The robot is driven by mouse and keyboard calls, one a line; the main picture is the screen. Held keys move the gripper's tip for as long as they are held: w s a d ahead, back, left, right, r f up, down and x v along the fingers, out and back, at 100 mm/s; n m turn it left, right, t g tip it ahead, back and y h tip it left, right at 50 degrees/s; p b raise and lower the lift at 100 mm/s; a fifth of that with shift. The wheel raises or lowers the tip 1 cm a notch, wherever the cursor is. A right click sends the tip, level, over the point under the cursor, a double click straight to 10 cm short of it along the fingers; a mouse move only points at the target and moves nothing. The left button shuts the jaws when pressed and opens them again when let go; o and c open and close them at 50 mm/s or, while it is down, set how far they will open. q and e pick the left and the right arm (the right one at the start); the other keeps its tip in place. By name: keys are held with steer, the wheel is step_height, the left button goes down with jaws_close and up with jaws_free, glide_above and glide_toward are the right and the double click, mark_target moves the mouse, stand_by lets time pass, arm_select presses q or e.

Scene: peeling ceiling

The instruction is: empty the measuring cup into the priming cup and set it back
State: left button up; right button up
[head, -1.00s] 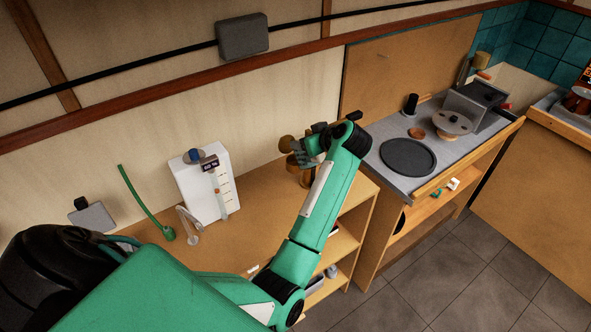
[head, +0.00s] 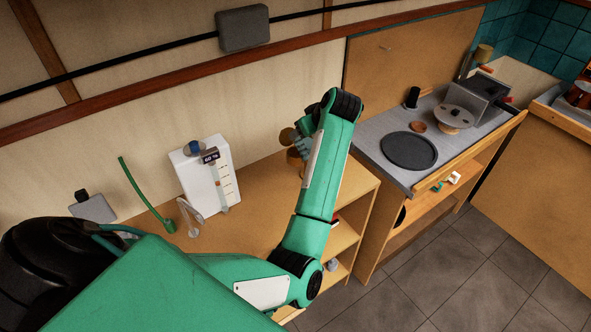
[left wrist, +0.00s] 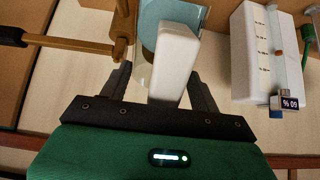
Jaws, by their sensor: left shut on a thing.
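My left gripper (left wrist: 160,74) is shut on the white handle (left wrist: 173,62) of the measuring cup. The cup's pale, see-through body (left wrist: 158,22) lies just beyond the handle in the left wrist view; its contents and tilt are unclear. In the head view, my left forearm mostly hides the gripper and cup. Beside them stand brass-coloured parts, with a round piece (head: 288,136) above an orange-brown body (head: 294,158). The left wrist view shows a brass post and bar (left wrist: 100,45) close beside the cup. I cannot tell which part is the priming cup. My right gripper is out of view.
A white box with a display (head: 205,178) stands on the wooden counter (head: 262,190), with a green hose (head: 140,190) to its left. The counter between box and forearm looks clear. A grey worktop (head: 375,155) with a dark round plate (head: 408,151) is at right.

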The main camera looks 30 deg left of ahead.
arm_select(q)
steer(key=shift+w+a+h, duration=0.2)
steer(key=shift+a+h, duration=0.15)
steer(key=shift+h, duration=0.45)
steer(key=shift+w+a+f+g, duration=0.15)
steer(key=shift+f+g, duration=0.1)
steer(key=shift+g, duration=0.15)
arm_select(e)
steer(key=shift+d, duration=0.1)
arm_select(q)
steer(key=shift+a+h, duration=0.25)
steer(key=shift+h, duration=0.45)
steer(key=shift+w+a+f+g+h, duration=0.2)
steer(key=shift+a+f+g+h, duration=0.2)
steer(key=shift+h, duration=0.2)
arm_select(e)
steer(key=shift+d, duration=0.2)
